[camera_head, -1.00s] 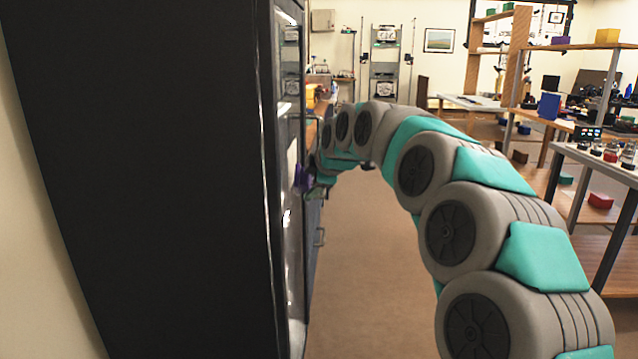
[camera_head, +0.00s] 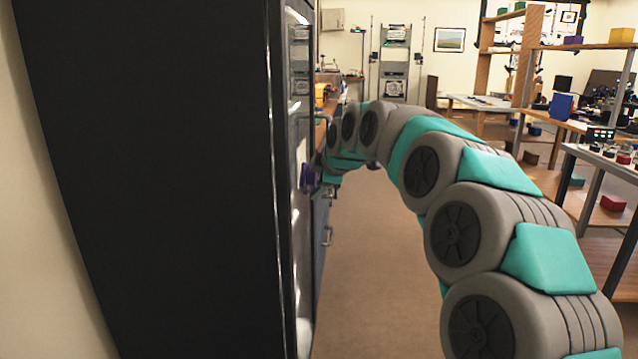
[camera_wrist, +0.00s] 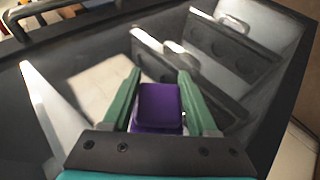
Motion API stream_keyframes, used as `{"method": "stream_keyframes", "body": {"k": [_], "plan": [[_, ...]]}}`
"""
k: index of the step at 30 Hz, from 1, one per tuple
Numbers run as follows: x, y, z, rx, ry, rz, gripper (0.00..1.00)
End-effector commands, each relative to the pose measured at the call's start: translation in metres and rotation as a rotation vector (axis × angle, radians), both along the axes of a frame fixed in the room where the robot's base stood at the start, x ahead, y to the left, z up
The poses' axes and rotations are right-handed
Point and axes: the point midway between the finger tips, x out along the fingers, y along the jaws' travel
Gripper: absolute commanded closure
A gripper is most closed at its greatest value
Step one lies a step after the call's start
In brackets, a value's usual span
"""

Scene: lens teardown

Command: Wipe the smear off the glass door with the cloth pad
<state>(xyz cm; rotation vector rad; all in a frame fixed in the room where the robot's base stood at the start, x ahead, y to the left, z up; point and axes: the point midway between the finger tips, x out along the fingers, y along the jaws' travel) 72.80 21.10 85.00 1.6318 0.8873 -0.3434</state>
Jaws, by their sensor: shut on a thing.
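The purple cloth pad (camera_wrist: 158,103) is between the two green fingers of my gripper (camera_wrist: 158,80), which is shut on it. In the head view the pad (camera_head: 308,177) is at the glass door (camera_head: 304,240), seen nearly edge-on along the side of a tall black cabinet. The pad looks to be against or very near the glass; I cannot tell which. In the wrist view the glass fills much of the picture, with pale patches and reflections on it. I cannot tell a smear from these reflections.
The black cabinet side (camera_head: 150,180) takes up the left of the head view. A dark door handle (camera_wrist: 60,10) shows at the wrist view's top left. The brown floor (camera_head: 375,270) is clear between cabinet and arm. Benches and shelving (camera_head: 530,60) stand at the right.

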Motion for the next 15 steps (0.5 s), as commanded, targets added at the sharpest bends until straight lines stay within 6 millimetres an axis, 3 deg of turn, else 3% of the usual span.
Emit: {"method": "stream_keyframes", "body": {"k": [15], "plan": [[0.0002,0.0097,0.0004,0.000,0.000,0.000,0.94]]}}
